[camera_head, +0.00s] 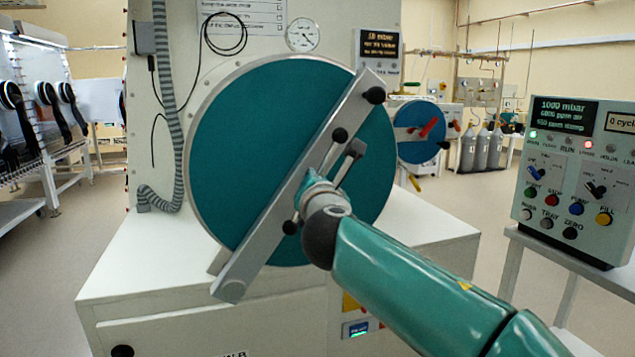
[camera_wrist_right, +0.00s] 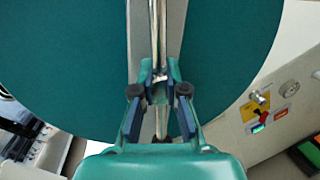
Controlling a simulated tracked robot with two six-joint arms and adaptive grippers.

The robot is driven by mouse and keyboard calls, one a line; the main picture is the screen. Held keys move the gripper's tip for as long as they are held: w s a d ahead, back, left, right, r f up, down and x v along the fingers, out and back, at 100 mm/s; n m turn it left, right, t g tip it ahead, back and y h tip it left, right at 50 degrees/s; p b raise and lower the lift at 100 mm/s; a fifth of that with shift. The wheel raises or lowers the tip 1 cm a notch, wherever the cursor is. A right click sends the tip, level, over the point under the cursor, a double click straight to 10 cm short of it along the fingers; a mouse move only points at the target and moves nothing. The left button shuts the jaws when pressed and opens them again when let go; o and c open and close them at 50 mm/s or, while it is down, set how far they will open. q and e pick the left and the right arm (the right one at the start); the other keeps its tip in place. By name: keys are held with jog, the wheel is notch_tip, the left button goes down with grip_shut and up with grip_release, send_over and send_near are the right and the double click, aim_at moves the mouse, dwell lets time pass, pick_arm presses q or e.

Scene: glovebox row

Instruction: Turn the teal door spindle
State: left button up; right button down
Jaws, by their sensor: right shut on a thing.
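The round teal door (camera_head: 235,150) is on the front of a white cabinet. A grey bar (camera_head: 265,230) crosses it on a slant, from upper right to lower left. The spindle sits at the middle of the bar, largely hidden behind my right gripper (camera_head: 312,188). A black knob (camera_head: 338,135) shows above the gripper. In the right wrist view my right gripper (camera_wrist_right: 160,82) is shut on a shiny metal spindle rod (camera_wrist_right: 160,125), in front of the teal door (camera_wrist_right: 60,70). My left gripper is not in view.
A control panel (camera_head: 570,165) stands on a stand at the right. A ribbed hose (camera_head: 168,90) runs down the cabinet at the left. A smaller blue door (camera_head: 420,130) and gas cylinders (camera_head: 483,150) are behind at the right. A white ledge (camera_head: 150,270) lies below the door.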

jog(key=shift+w+a+f, duration=0.1)
jog(key=shift+a+f, duration=0.05)
jog(key=shift+f, duration=0.3)
jog(key=c, duration=1.2)
grip_release()
jog(key=shift+r, duration=0.25)
jog(key=s+d, duration=0.1)
jog(key=s, duration=1.1)
jog(key=shift+d, duration=0.15)
jog(key=shift+f, duration=0.1)
